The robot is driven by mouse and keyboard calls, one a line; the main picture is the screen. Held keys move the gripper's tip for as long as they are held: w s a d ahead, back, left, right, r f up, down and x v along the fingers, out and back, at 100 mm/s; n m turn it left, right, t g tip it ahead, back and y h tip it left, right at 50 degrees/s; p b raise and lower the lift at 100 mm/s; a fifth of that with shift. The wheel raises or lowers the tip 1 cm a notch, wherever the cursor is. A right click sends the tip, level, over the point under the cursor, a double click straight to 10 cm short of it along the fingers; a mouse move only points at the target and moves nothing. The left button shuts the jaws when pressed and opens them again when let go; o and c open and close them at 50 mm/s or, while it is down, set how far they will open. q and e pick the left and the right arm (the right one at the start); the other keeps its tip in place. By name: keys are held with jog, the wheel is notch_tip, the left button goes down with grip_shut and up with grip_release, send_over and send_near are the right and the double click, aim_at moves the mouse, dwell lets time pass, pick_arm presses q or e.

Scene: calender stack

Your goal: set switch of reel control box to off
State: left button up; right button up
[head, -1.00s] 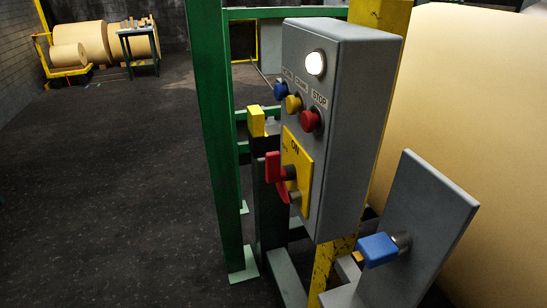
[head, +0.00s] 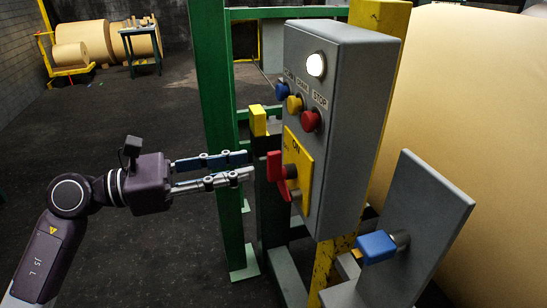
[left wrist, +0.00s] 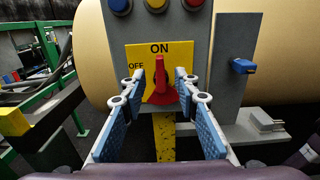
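The grey reel control box (head: 350,110) stands at the middle right in the head view. It has a lit white lamp, blue, yellow and red buttons, and a yellow plate (head: 305,165) low on its face. The red switch handle (head: 279,177) sits on this plate; in the left wrist view the switch (left wrist: 158,82) points up toward ON, with OFF to its upper left. My left gripper (head: 249,165) is open and level, a little short of the switch. In the left wrist view its fingers (left wrist: 158,80) lie either side of the switch with gaps.
A grey plate with a blue handle (head: 377,247) stands to the right of the box. A green post (head: 215,120) rises behind my left gripper. A large paper roll (head: 470,90) fills the right side.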

aim_at(268, 159)
pick_arm(q)
jog(key=p+x, duration=0.2)
jog(key=x, duration=0.4)
jog(key=shift+d+r, duration=0.2)
jog(key=shift+d, duration=0.05)
jog(key=shift+w+d+f, duration=0.15)
jog(key=shift+d, duration=0.25)
jog(key=shift+c, duration=0.3)
grip_shut()
